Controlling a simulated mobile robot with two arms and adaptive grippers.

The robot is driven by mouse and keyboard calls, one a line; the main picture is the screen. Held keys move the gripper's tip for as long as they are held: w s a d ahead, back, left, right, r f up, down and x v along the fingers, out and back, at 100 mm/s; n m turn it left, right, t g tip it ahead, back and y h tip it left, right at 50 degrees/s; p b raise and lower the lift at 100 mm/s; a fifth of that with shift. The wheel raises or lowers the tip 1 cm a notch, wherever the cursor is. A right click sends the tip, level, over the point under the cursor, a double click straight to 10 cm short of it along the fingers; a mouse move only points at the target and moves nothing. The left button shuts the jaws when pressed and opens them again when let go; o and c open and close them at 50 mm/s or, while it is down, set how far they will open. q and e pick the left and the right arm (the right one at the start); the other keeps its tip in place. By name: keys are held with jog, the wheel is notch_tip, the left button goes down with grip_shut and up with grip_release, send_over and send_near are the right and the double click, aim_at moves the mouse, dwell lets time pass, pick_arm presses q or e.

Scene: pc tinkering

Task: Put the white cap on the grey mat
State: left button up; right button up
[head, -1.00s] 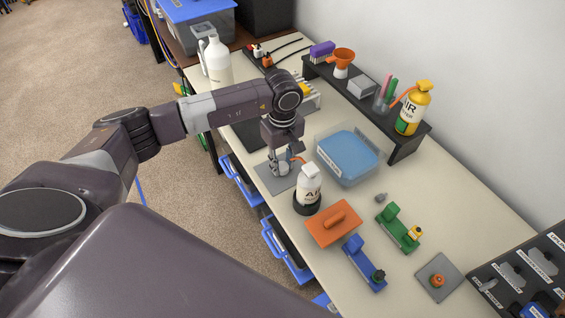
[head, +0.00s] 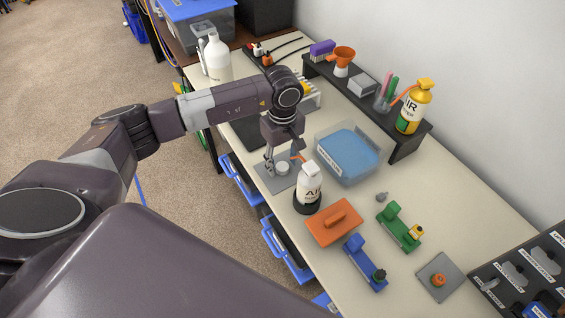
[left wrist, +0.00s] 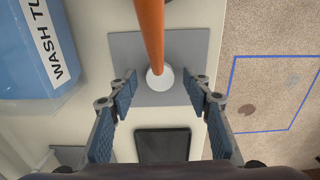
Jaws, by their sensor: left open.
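The white cap (head: 282,168) rests on the grey mat (head: 264,180) near the table's left edge. In the left wrist view the cap (left wrist: 160,79) lies near the middle of the mat (left wrist: 126,50), partly covered by an orange tube (left wrist: 150,25) crossing above it. My left gripper (head: 284,160) is open over the cap. Its fingers (left wrist: 161,90) stand apart on either side, with clear gaps to the cap. My right gripper is not in view.
A white bottle with a black base (head: 308,190) stands close beside the mat. A blue wash tub (head: 348,157) is to the right. An orange block (head: 334,223) and green and blue fixtures lie nearer. A black shelf (head: 405,150) runs along the wall.

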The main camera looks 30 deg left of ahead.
aim_at(283, 166)
pick_arm(q)
notch_tip(283, 166, up, 11)
dwell(0.3)
dwell(0.5)
